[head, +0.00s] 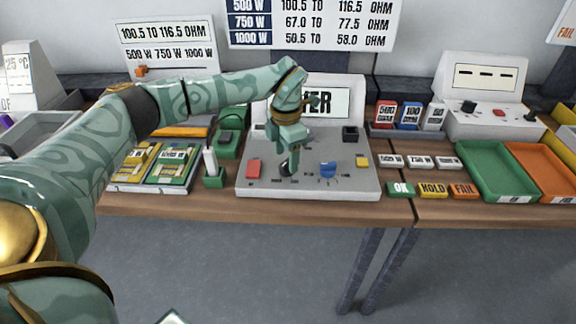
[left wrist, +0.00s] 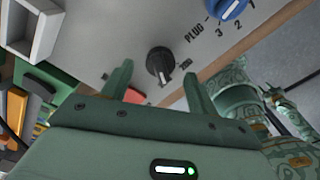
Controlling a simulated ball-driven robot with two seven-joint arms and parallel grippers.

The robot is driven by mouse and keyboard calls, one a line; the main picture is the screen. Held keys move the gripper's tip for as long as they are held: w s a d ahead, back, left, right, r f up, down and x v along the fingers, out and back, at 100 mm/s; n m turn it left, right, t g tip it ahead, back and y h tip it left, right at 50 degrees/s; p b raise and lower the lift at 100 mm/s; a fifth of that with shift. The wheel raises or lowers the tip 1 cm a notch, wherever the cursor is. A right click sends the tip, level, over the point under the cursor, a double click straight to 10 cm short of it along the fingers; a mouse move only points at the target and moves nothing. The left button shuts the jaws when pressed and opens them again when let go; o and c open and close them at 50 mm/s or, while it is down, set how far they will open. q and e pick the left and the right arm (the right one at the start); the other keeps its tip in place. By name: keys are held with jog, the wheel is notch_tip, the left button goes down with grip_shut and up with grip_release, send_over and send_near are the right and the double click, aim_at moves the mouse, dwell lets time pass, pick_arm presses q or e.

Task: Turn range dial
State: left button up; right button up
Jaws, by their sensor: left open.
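The black range dial (head: 285,167) stands on the front left of the grey meter panel (head: 345,188). In the left wrist view the same black dial (left wrist: 160,62) is a round knob with a pale pointer line and a printed number beside it. My left gripper (head: 288,151) reaches down over it from above. Its fingers (left wrist: 158,82) are apart, one on each side of the dial in that view, with the dial just beyond the tips. I see no clear contact. My right gripper is not seen.
A blue knob (head: 327,170) with printed positions sits to the right, a red button (head: 254,169) to the left. A probe in a green holder (head: 213,178) stands left of the panel. OK (head: 400,189), HOLD and FAIL blocks and trays (head: 497,170) are to the right.

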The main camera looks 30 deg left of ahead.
pick_arm(q)
jog(key=shift+f, duration=1.45)
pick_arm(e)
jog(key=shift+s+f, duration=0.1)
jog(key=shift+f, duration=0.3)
pick_arm(q)
jog(key=c, duration=1)
jog(key=shift+r+n+p, duration=0.2)
jog(key=shift+n+p, duration=0.2)
jog(key=shift+p, duration=0.05)
jog(key=n+p, duration=0.4)
jog(key=shift+r, duration=0.15)
jog(key=n+p, duration=0.3)
jog(key=n, duration=0.1)
jog(key=shift+p, duration=0.35)
jog(key=shift+f+n+p, duration=0.25)
jog(key=shift+n+p, duration=0.6)
jog(key=shift+n, duration=0.65)
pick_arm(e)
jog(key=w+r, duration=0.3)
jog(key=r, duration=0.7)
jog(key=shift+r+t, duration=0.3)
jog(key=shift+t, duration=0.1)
pick_arm(q)
jog(key=shift+w, duration=0.1)
